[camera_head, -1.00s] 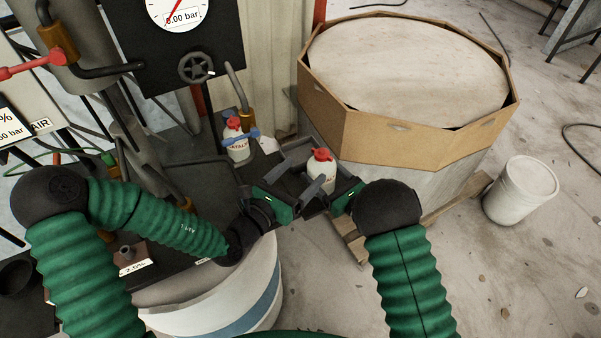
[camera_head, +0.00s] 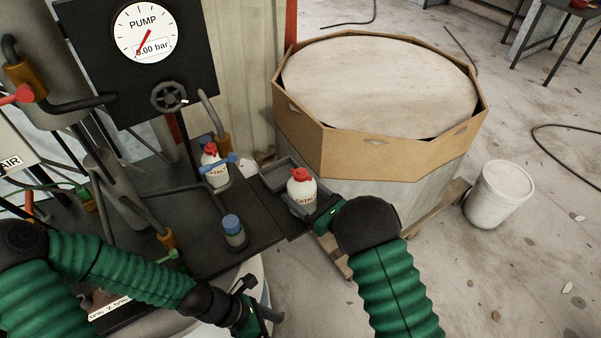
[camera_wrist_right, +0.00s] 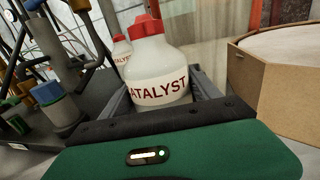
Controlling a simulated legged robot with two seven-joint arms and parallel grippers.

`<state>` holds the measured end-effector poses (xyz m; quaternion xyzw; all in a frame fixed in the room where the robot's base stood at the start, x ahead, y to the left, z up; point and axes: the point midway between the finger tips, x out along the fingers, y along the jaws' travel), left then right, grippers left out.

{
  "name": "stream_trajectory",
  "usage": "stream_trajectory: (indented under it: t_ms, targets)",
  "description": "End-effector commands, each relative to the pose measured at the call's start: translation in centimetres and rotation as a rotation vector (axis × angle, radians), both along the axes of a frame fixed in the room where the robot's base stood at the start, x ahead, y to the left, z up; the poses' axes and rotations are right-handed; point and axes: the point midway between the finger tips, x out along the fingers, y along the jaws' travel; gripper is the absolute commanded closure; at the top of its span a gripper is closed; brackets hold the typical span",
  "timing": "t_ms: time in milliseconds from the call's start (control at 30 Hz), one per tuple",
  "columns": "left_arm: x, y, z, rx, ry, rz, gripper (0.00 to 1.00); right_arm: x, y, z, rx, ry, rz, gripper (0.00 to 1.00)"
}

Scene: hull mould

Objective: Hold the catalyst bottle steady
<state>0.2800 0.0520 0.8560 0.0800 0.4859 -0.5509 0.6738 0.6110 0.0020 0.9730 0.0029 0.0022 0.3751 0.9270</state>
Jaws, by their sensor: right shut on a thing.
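A white catalyst bottle (camera_head: 302,192) with a red cap stands upright between the fingers of my right gripper (camera_head: 275,174), which is shut on it. In the right wrist view the same bottle (camera_wrist_right: 160,70) fills the middle, its label facing the camera, with a dark finger along each side. A second, similar bottle (camera_head: 216,174) stands on the dark bench to the left, beside a blue handle. My left gripper (camera_head: 262,298) is low in the head view, its fingers apart and nothing seen between them.
A small blue-capped jar (camera_head: 233,232) stands on the dark bench (camera_head: 262,218). Pipes and a pump gauge (camera_head: 144,32) rise at left. A large cardboard-edged drum (camera_head: 400,150) is behind the right gripper. A white bucket (camera_head: 497,195) stands on the floor at right.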

Motion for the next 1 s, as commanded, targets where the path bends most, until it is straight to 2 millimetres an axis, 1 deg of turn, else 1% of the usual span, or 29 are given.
stream_trajectory:
  t_ms: [33, 133, 167, 200, 267, 300, 367, 400, 500, 600, 633, 700, 767, 867, 1000]
  targets:
    - [0.5, 1.1, -1.0, 0.048, -0.031, 0.013, 0.20, 0.0, 0.0, 0.0, 0.000, 0.000, -0.001, 0.88]
    - [2.5, 2.7, -2.2, 0.116, -0.118, 0.065, 0.20, 0.0, 0.0, 0.0, 0.000, 0.000, -0.001, 0.88]
    - [5.1, 1.7, -1.4, 0.102, -0.209, 0.106, 0.20, 0.0, 0.0, 0.0, 0.000, 0.000, 0.000, 0.88]
    - [8.4, 0.7, 0.0, 0.080, -0.321, 0.165, 0.20, 0.0, 0.0, 0.0, 0.000, 0.000, 0.000, 0.88]
    - [13.0, -0.7, 3.1, 0.030, -0.484, 0.266, 0.20, 0.0, 0.0, 0.0, 0.000, 0.000, 0.000, 0.88]
    - [15.8, -1.4, 5.8, -0.016, -0.585, 0.340, 0.20, 0.0, 0.0, 0.0, 0.001, -0.001, 0.000, 0.88]
    - [19.3, -2.1, 10.3, -0.100, -0.725, 0.452, 0.20, 0.0, 0.0, 0.0, 0.001, -0.001, 0.000, 0.88]
    - [20.7, -1.1, 11.6, -0.151, -0.770, 0.534, 0.20, 0.0, 0.0, 0.0, 0.001, -0.001, 0.000, 0.88]
    - [22.6, 0.4, 15.4, -0.306, -0.852, 0.680, 0.20, 0.0, 0.0, 0.0, -0.001, -0.001, 0.000, 0.88]
    - [23.2, 1.2, 18.0, -0.425, -0.894, 0.757, 0.20, 0.0, 0.0, 0.0, -0.001, -0.001, 0.000, 0.88]
    - [23.3, 1.4, 18.5, -0.448, -0.900, 0.771, 0.20, 0.0, 0.0, 0.0, 0.000, 0.000, 0.000, 0.88]
    - [23.5, 1.4, 19.1, -0.480, -0.907, 0.785, 0.20, 0.0, 0.0, 0.0, 0.000, 0.000, 0.000, 0.88]
    - [24.1, 1.1, 19.2, -0.486, -0.912, 0.787, 0.20, 0.0, 0.0, 0.0, 0.001, -0.001, 0.000, 0.88]
    - [25.6, 0.1, 19.3, -0.486, -0.911, 0.783, 0.20, 0.0, 0.0, 0.0, 0.001, -0.001, 0.000, 0.88]
    - [28.6, -1.8, 19.2, -0.483, -0.912, 0.781, 0.20, 0.0, -0.1, 0.0, 0.001, -0.001, 0.000, 0.88]
